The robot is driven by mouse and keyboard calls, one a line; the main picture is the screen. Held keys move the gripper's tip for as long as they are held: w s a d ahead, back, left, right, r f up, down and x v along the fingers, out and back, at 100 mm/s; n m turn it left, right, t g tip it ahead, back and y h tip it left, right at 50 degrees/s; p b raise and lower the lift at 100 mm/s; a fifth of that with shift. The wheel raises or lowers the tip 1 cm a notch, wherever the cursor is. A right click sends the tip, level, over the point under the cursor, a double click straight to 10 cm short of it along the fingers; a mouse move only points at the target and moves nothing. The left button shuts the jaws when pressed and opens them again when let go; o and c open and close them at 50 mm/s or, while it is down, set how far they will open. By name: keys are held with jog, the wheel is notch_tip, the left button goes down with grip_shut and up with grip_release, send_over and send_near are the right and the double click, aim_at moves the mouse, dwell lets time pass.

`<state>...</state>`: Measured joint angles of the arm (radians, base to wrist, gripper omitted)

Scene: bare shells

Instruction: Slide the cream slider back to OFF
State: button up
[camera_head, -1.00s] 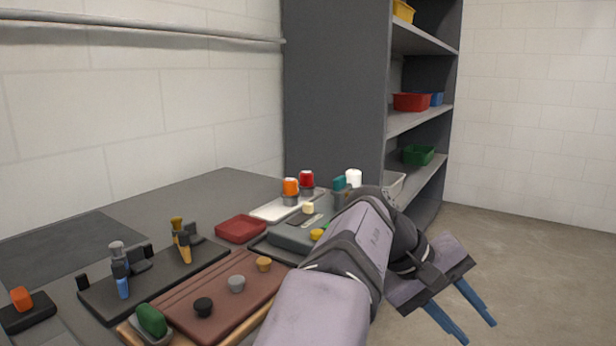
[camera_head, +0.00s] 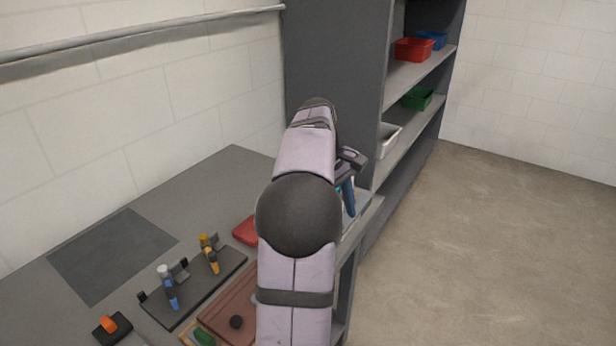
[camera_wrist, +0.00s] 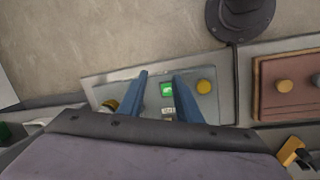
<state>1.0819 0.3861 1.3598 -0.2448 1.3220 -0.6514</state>
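In the wrist view, my gripper (camera_wrist: 161,76) has its two blue fingers apart, with nothing held between them. They are over a grey control box (camera_wrist: 210,103) with a lit green indicator (camera_wrist: 167,90) and a round yellow knob (camera_wrist: 204,87). A small pale patch sits below the indicator, between the fingers; I cannot tell if it is the cream slider. In the head view, my arm hides the box and slider. Only a little of my gripper (camera_head: 348,196) shows there, beside the shelf.
A red tray (camera_head: 246,231) and brown board (camera_head: 225,309) are close to my arm. The shelf unit (camera_head: 335,60) stands behind.

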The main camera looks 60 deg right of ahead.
jog(key=w+a+r+n+t+y+p, duration=0.1)
jog(key=w+r+n+p, duration=0.1)
jog(key=w+p, duration=0.5)
jog(key=w+a+r+n+t+y+p, duration=0.1)
jog(key=w+r+t+p, duration=0.15)
jog(key=w+p, duration=0.45)
jog(key=shift+n+g, duration=0.7)
jog(key=shift+g, duration=0.05)
jog(key=s+d+p, duration=0.3)
jog(key=d, duration=0.1)
jog(key=shift+s+f, duration=0.3)
jog(key=shift+f, duration=0.05)
jog(key=shift+f+p, duration=1.5)
jog(key=shift+f, duration=2.15)
grip_shut()
